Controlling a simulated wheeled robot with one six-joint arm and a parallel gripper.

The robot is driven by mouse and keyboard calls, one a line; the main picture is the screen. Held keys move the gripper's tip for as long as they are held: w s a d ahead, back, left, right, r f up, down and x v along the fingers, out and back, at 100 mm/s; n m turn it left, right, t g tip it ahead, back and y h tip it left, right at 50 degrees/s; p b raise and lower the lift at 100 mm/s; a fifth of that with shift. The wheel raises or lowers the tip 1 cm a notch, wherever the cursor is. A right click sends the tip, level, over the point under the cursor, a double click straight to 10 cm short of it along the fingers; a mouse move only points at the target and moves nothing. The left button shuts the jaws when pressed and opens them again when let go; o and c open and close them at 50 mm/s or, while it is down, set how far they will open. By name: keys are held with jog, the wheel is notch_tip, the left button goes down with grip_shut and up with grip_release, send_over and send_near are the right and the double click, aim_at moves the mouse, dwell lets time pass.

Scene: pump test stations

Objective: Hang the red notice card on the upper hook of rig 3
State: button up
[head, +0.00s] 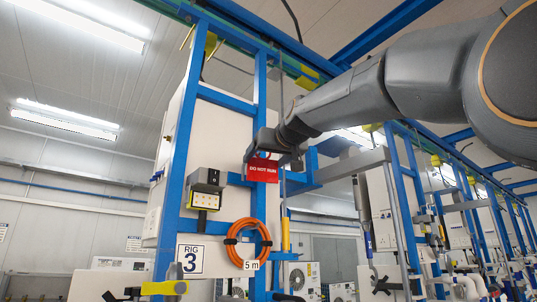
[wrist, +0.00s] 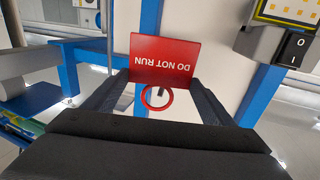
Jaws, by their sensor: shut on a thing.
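The red notice card (head: 262,171), marked DO NOT RUN, is at the blue frame of rig 3 (head: 180,130). My gripper (head: 268,150) is shut on the card, just above it in the head view. The wrist view shows the card (wrist: 165,55) upside down, between the fingertips of my gripper (wrist: 158,85). A red ring (wrist: 146,98) sticks out from the card's edge. A small dark stub shows inside the ring; I cannot tell whether the ring is around the upper hook or only in front of it.
A box with a yellow panel (head: 205,200) is left of the card. An orange hose coil (head: 249,243) hangs below it, near the RIG 3 sign (head: 190,260). A blue side bar and grey bracket (head: 350,165) stick out at right. More blue rigs (head: 405,190) stand further right.

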jog(key=shift+w+a+p, duration=0.8)
jog(key=shift+w+p, duration=0.2)
jog(key=shift+w, duration=0.15)
jog(key=shift+w+a+p, duration=0.75)
jog(key=shift+w+p, duration=0.2)
jog(key=shift+w, duration=0.15)
jog(key=shift+w+a+f, duration=0.35)
jog(key=shift+w+f, duration=0.2)
jog(key=shift+f, duration=0.15)
jog(key=shift+b, duration=0.3)
jog(key=o, duration=1.1)
jog(key=shift+o, duration=0.2)
jog(key=shift+b+v, duration=2.1)
jog(key=shift+v, duration=1.8)
